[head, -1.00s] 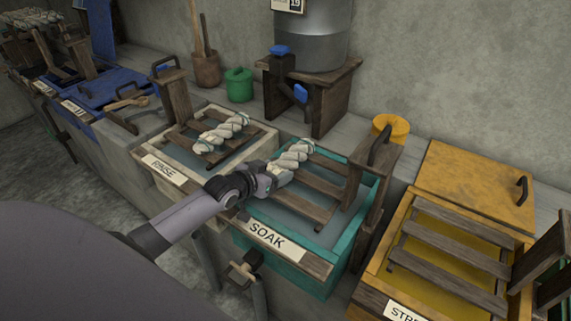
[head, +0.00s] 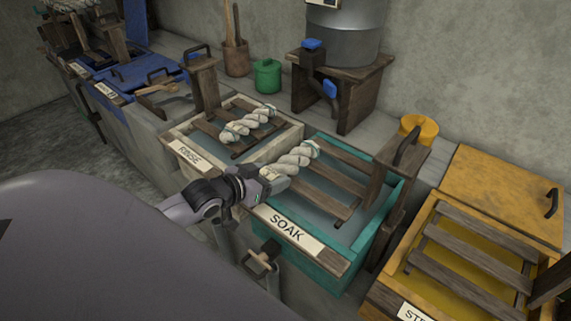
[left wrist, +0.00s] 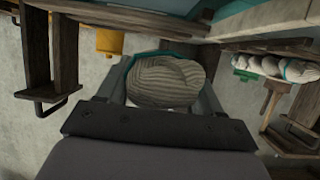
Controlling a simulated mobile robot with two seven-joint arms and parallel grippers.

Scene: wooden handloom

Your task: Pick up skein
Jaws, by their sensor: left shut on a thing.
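A cream twisted skein (head: 292,160) is held at its near end by my left gripper (head: 268,180), above the left part of the teal SOAK vat (head: 333,262). In the left wrist view the skein's rounded end (left wrist: 167,80) fills the space between the two fingers, with a teal tie at its edge. A second cream skein (head: 250,123) lies on the slatted rack of the RINSE vat (head: 199,174); it also shows at the right of the left wrist view (left wrist: 270,66). My right gripper is not in view.
A wooden upright with a dark handle (head: 385,175) stands at the SOAK vat's right side. The yellow vat (head: 437,240) is to the right. A metal tank (head: 344,40) on a wooden stand, a green pot (head: 267,76) and a yellow pot (head: 418,128) stand behind.

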